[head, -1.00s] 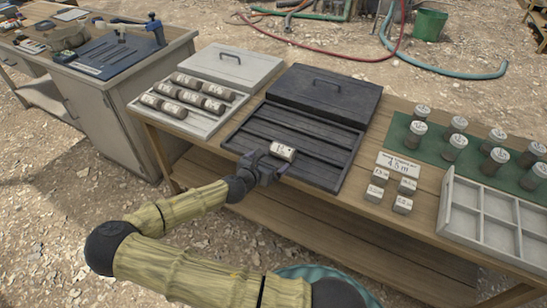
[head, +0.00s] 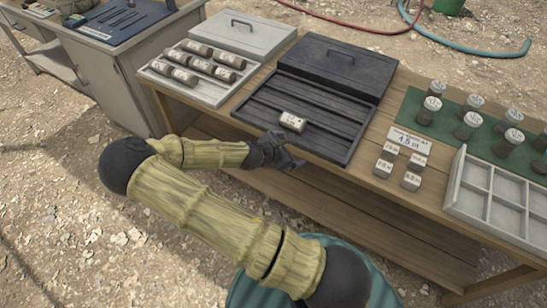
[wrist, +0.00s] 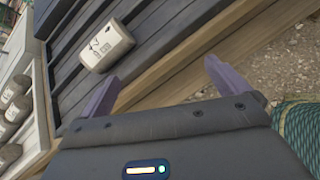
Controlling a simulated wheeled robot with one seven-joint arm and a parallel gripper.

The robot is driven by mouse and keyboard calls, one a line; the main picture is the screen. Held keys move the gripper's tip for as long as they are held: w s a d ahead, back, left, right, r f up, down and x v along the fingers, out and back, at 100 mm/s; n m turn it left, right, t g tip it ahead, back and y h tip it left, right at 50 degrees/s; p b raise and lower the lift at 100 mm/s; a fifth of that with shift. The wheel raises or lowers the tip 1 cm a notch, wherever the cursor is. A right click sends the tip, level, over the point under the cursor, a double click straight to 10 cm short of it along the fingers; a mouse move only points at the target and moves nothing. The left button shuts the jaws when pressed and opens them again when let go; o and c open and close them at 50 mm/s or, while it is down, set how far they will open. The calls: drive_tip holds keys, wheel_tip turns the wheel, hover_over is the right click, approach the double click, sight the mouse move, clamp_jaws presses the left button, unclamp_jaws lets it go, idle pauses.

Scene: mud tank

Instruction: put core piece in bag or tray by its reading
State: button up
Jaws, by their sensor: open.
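A pale core piece with dark marks on its label (head: 293,122) lies in the dark grooved tray (head: 270,112), towards its front. In the wrist view the core piece (wrist: 107,45) lies on the dark slats, with marks that look like "4.3", not certain. My gripper (head: 292,162) is open and empty, in front of the bench edge and apart from the core piece. In the wrist view my gripper (wrist: 162,72) has its fingers spread over the wooden edge. A pale divided tray (head: 455,182) stands at the right with its visible compartments empty. I cannot make out a bag.
A light box (head: 157,72) with several brown cores stands left of the dark tray. A card reading about 4.5 m (head: 408,140) stands behind several small labelled blocks (head: 391,150). Several lidded jars (head: 467,124) stand on a green mat (head: 447,112). A grey cabinet (head: 107,90) is at left.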

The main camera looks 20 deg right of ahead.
drive_tip(key=s+a+r+m+g+y, duration=0.2)
drive_tip(key=s+a+m+g+y, duration=0.2)
drive_tip(key=s+a+m+y, duration=0.5)
drive_tip(key=s+a+r+m+t, duration=0.1)
drive_tip(key=s+r+m, duration=0.2)
drive_tip(key=r+m, duration=0.2)
drive_tip(key=s+a+r+m, duration=0.1)
drive_tip(key=s+r+m, duration=0.2)
drive_tip(key=r, duration=0.6)
drive_tip(key=m, duration=0.2)
drive_tip(key=shift+r+m+t, duration=0.25)
drive_tip(key=shift+m+t, duration=0.15)
drive_tip(key=w+p+v, duration=0.2)
drive_tip(key=p+v, duration=0.9)
drive_tip(key=p, duration=0.1)
drive_tip(key=shift+w+r, duration=0.2)
drive_tip(key=shift+r, duration=0.45)
drive_tip(key=shift+d, duration=0.15)
